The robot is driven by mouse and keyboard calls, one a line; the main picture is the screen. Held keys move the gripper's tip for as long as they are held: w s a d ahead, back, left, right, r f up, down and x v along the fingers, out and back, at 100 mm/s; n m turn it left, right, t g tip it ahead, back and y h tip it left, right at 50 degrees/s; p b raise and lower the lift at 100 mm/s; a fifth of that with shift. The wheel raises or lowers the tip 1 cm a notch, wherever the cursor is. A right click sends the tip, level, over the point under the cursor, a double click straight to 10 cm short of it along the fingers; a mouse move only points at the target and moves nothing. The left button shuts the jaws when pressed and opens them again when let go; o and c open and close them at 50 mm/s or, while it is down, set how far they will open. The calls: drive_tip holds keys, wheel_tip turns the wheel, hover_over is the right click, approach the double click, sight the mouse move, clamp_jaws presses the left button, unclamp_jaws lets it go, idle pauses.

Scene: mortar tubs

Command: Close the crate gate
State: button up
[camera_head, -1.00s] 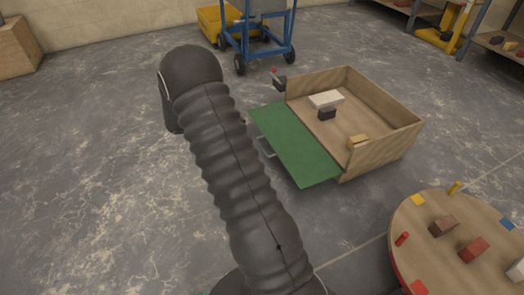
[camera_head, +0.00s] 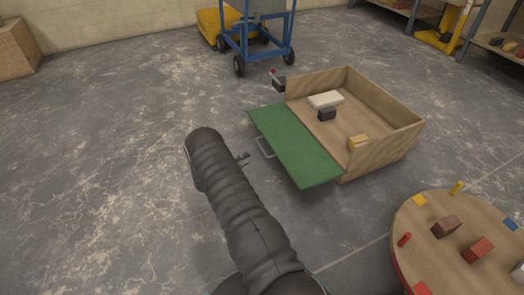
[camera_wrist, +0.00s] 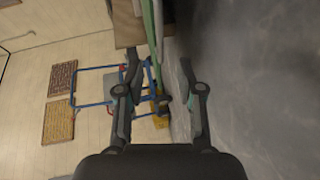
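The wooden crate (camera_head: 385,128) stands on the floor at right of centre in the head view. Its green gate (camera_head: 295,146) is folded down on the crate's left side, lying outward and roughly flat. A grey handle (camera_head: 264,148) sticks out from the gate's outer edge. My gripper (camera_head: 243,158) shows only as a small tip behind my arm, just left of the handle. In the wrist view my gripper (camera_wrist: 160,60) has its fingers apart. The green gate (camera_wrist: 148,22) appears edge-on at the top, beyond the fingertips. I cannot see contact.
A white block (camera_head: 326,99), a black block (camera_head: 327,115) and a yellow block (camera_head: 358,141) lie in the crate. A round table (camera_head: 430,265) with several blocks stands at lower right. A blue cart (camera_head: 255,35) stands behind. The floor left of the gate is clear.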

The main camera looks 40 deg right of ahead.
sight(262, 149)
drive_tip(key=b+x, duration=0.1)
drive_tip(key=x, duration=1.1)
drive_tip(key=shift+d, duration=0.1)
clamp_jaws()
